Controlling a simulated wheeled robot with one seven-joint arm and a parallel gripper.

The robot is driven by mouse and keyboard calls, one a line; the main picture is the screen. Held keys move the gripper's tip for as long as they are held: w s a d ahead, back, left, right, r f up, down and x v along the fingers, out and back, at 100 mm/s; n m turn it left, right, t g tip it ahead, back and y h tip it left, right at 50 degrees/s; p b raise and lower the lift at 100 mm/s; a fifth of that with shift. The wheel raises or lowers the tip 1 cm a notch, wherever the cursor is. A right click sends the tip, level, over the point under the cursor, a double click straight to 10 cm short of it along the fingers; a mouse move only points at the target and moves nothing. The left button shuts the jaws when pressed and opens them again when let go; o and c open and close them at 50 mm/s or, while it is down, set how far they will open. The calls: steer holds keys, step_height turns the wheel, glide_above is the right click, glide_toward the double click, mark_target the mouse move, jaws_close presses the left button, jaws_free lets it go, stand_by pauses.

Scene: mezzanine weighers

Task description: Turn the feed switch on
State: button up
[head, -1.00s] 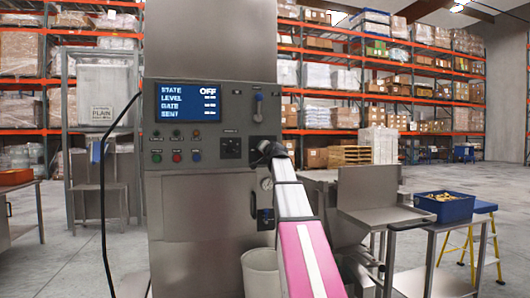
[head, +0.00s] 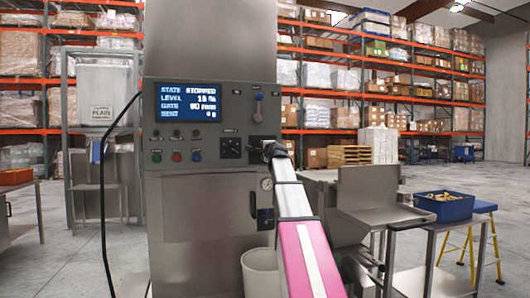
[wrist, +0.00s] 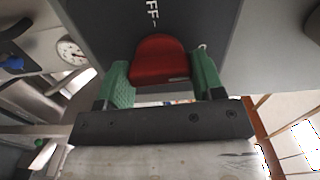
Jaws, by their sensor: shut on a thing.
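My gripper (wrist: 161,76) has its green fingers on both sides of a red handle (wrist: 160,58) in the wrist view, shut on it. Lettering ending in "FF" shows on the grey surface beside the handle. In the head view my gripper (head: 274,150) is at the right edge of the grey control cabinet, where it hides the handle. The display (head: 187,101) is lit and reads STOPPED, level about 15 %. A black rotary switch (head: 231,148) is on the panel just left of my gripper. I cannot read which control is labelled feed.
Small coloured buttons (head: 177,156) are left of the rotary switch, and a lever (head: 258,106) is above my gripper. A round gauge (wrist: 71,50) is close by. A white bin (head: 260,270) stands below. A blue crate (head: 444,207) sits on a metal table at right.

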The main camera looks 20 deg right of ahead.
steer(key=shift+m, duration=0.4)
steer(key=o, duration=0.9)
steer(key=shift+s, duration=0.15)
steer(key=s, duration=1)
steer(key=shift+s, duration=0.3)
